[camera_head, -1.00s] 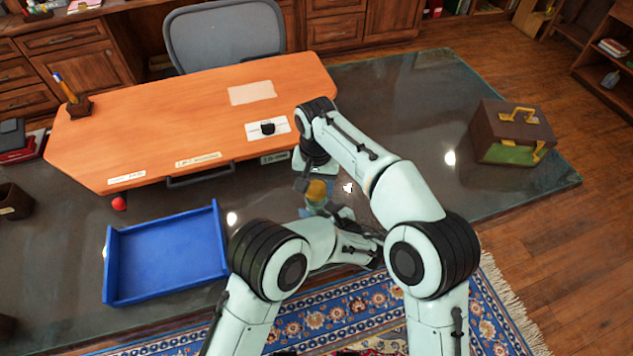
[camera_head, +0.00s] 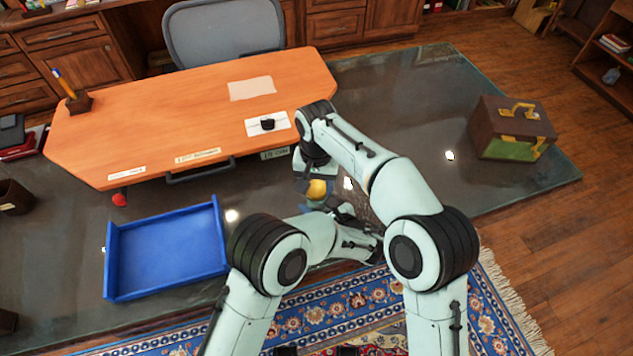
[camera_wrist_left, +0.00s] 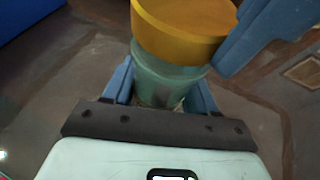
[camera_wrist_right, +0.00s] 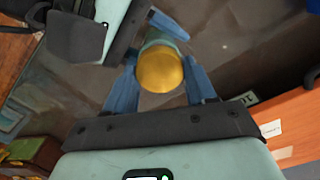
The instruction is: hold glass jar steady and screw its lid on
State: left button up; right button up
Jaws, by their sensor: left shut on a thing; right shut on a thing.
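The glass jar (camera_wrist_left: 165,82) is pale green and see-through, and it stands between my left gripper's blue fingers (camera_wrist_left: 160,92) in the left wrist view. My left gripper is shut on it from the side. The yellow lid (camera_wrist_left: 185,32) is at the jar's mouth, wider than the jar; I cannot tell how far it is threaded. My right gripper (camera_wrist_right: 160,82) is shut on the lid from above, one finger on each side of it. In the head view the lid (camera_head: 317,190) shows under my right wrist, and my left gripper and most of the jar are hidden.
A blue tray (camera_head: 165,252) lies on the dark tabletop to the left, with a small red ball (camera_head: 119,199) behind it. An orange raised desk panel (camera_head: 200,120) is behind. A brown and green case (camera_head: 510,130) stands at the right; the tabletop before it is clear.

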jog(key=shift+f, duration=0.4)
jog(key=m, duration=1.5)
jog(key=shift+s, duration=0.1)
jog(key=m, duration=0.7)
jog(key=shift+m, duration=0.4)
jog(key=m, duration=0.4)
jog(key=shift+s+f+m, duration=0.1)
jog(key=shift+f+m, duration=0.05)
jog(key=shift+m, duration=0.25)
jog(key=m, duration=0.3)
